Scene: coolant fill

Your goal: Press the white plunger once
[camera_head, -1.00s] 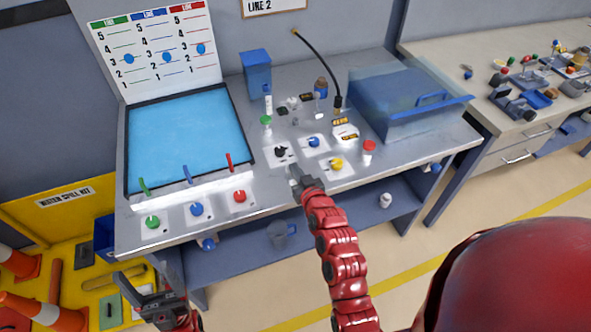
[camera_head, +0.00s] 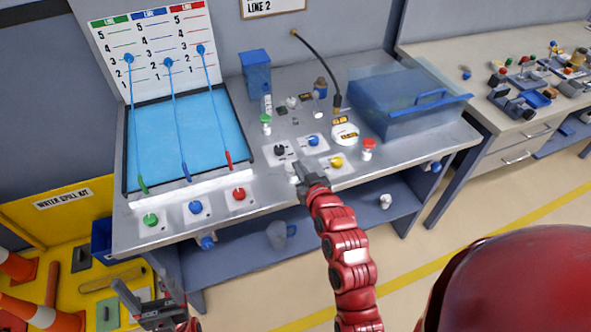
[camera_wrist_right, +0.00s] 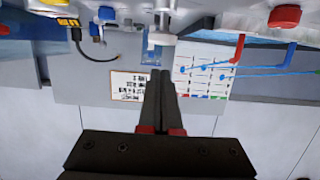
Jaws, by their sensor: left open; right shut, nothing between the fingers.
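The white plunger (camera_head: 291,169) is at the front of the knob cluster on the metal bench, mostly hidden behind my right gripper in the head view. A white, round part, likely the plunger, shows just beyond the fingertips in the right wrist view (camera_wrist_right: 162,40). My right gripper (camera_head: 299,172) is shut and empty, with its tips close by the plunger; I cannot tell whether they touch. It also shows in the right wrist view (camera_wrist_right: 161,76). My left gripper (camera_head: 143,292) is open and empty, low in front of the bench.
Black (camera_head: 280,150), blue (camera_head: 313,141) and yellow (camera_head: 337,161) knobs stand around the plunger. A red-capped bottle (camera_head: 368,149) is to the right, and a blue box with a clear lid (camera_head: 400,105) is behind. The blue basin (camera_head: 190,140) is to the left.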

